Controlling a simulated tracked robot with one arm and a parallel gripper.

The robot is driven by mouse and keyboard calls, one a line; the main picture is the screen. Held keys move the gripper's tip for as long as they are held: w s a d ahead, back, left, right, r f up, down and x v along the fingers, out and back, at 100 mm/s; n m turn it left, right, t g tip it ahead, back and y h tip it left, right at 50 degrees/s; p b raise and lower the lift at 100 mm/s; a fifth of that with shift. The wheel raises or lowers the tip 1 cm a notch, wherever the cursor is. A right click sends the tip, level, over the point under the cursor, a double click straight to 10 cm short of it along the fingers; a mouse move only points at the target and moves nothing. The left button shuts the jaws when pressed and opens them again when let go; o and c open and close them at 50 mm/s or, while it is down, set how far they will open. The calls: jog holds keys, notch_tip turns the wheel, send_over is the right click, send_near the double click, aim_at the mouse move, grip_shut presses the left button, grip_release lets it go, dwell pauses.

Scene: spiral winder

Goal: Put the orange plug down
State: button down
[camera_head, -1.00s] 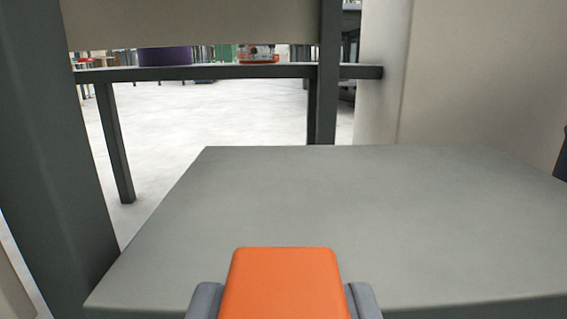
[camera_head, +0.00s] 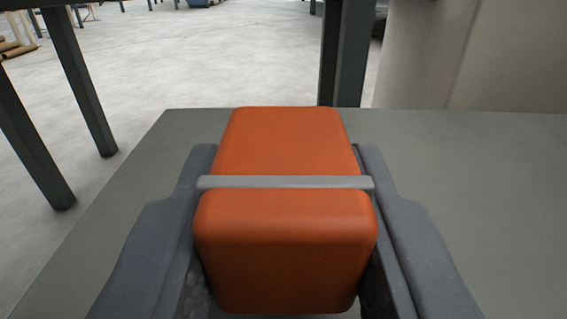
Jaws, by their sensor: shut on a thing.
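The orange plug (camera_head: 285,245) is a rounded orange block with a thin grey band across its middle. It fills the centre of the view. My gripper (camera_head: 284,165) is shut on it, with one dark grey finger along its left side and one along its right. Behind and around the plug lies a flat grey tabletop (camera_head: 460,200). I cannot tell whether the plug touches the tabletop, as its underside is hidden.
The grey top is bare to the right and left of the plug. Dark posts (camera_head: 343,60) and a beige panel (camera_head: 470,55) stand beyond its far edge. Dark table legs (camera_head: 78,80) stand on the pale floor (camera_head: 210,60) at left.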

jog(key=shift+s+f, duration=0.15)
jog(key=shift+f, duration=0.6)
jog(key=shift+f, duration=0.3)
